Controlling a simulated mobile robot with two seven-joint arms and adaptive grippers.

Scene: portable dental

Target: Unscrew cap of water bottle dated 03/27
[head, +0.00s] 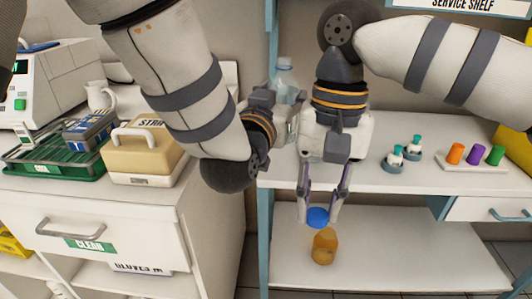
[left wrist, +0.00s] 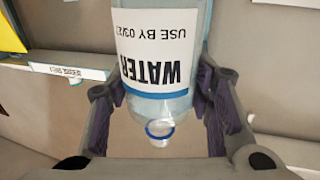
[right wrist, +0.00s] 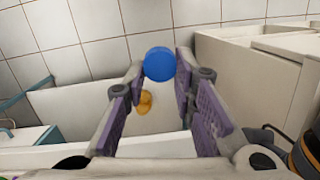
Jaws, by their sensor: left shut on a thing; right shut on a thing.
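The clear water bottle (head: 284,84) is held upright above the white shelf by my left gripper (head: 288,118), which is shut on it. In the left wrist view the bottle (left wrist: 160,103) appears inverted, with a label reading "WATER" and "USE BY 03/2", the last digit cut by the edge. Its neck shows a blue ring and no cap on the mouth. My right gripper (head: 322,205) points down, shut on a blue cap (head: 318,217) in front of the shelf edge, apart from the bottle. The cap also shows between the fingertips in the right wrist view (right wrist: 160,64).
An amber bottle (head: 324,246) stands on the lower shelf (head: 400,262) below the cap. Small teal-topped vials (head: 396,156) and a rack with coloured tubes (head: 475,156) stand at right. A beige box (head: 143,153) and green tray (head: 52,160) sit on the left cabinet.

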